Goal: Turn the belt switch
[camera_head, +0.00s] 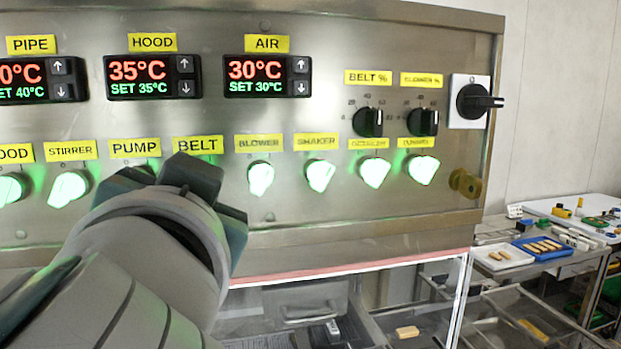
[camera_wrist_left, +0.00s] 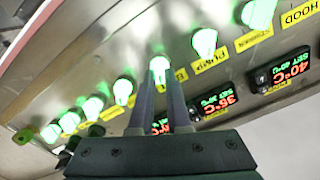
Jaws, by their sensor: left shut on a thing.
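The control panel (camera_head: 330,210) carries a row of green-lit switches. The yellow BELT label (camera_head: 198,145) is partly covered at its lower edge by my left gripper (camera_head: 192,180). The belt switch itself is hidden behind that gripper in the head view. In the left wrist view, the green-lit belt switch (camera_wrist_left: 159,66) sits between the tips of my left gripper's two fingers (camera_wrist_left: 161,84), which are shut on it. How far the switch is turned cannot be told. My right gripper is not in view.
The pump switch is largely hidden by my arm. The lit blower switch (camera_head: 261,178) is close on the right, with the shaker switch (camera_head: 321,175) beyond. Black dials (camera_head: 368,122) and a black rotary main switch (camera_head: 478,101) are farther right. Trays (camera_head: 504,257) stand on a side table.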

